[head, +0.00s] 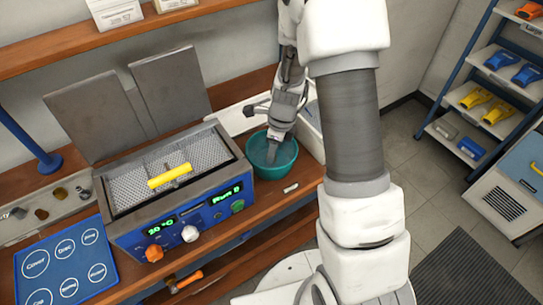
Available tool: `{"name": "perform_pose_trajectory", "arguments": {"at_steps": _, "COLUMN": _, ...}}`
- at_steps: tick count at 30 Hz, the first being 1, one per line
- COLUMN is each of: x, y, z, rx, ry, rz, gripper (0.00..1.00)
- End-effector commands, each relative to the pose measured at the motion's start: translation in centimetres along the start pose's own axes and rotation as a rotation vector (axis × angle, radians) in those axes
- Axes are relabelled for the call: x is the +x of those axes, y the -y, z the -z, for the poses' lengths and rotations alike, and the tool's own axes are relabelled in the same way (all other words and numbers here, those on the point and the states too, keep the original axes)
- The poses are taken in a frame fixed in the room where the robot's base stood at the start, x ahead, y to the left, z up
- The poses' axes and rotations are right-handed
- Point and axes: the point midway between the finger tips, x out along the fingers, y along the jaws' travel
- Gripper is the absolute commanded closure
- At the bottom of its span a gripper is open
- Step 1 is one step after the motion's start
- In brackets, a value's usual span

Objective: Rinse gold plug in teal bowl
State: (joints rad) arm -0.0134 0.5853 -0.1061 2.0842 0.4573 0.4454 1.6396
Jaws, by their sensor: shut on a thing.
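The teal bowl (255,163) stands on the wooden bench, right of the blue machine. My gripper (271,153) points down into the bowl, its fingertips inside the rim. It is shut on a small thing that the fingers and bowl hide. This seems to be the gold plug, but I cannot make out its shape or colour. I cannot tell whether it touches the bottom of the bowl.
The blue machine (185,222) has open lids, mesh inside and a yellow bar (170,176) across it. Small parts lie on a pale tray (75,203) at left, above a blue labelled board (65,268). A small pale piece (291,187) lies near the bench edge.

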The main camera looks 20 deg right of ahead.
Motion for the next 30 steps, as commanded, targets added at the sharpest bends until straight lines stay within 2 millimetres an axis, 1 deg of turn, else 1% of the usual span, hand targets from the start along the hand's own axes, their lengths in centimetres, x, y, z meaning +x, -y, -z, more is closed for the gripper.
{"name": "perform_pose_trajectory", "arguments": {"at_steps": 1, "x": -0.6, "y": 0.0, "z": -0.1, "rx": 0.000, "ry": 0.000, "rz": 0.001, "gripper": 1.00}}
{"name": "perform_pose_trajectory", "arguments": {"at_steps": 6, "x": -2.0, "y": 0.0, "z": -0.3, "rx": 0.000, "ry": 0.000, "rz": 0.001, "gripper": 1.00}}
{"name": "perform_pose_trajectory", "arguments": {"at_steps": 24, "x": -6.8, "y": 0.0, "z": -1.1, "rx": -0.001, "ry": 0.000, "rz": 0.001, "gripper": 1.00}}
{"name": "perform_pose_trajectory", "arguments": {"at_steps": 27, "x": -7.3, "y": 0.0, "z": -1.1, "rx": 0.000, "ry": 0.000, "rz": 0.000, "gripper": 1.00}}
{"name": "perform_pose_trajectory", "arguments": {"at_steps": 30, "x": -7.3, "y": 0.0, "z": -1.1, "rx": 0.000, "ry": 0.000, "rz": 0.000, "gripper": 1.00}}
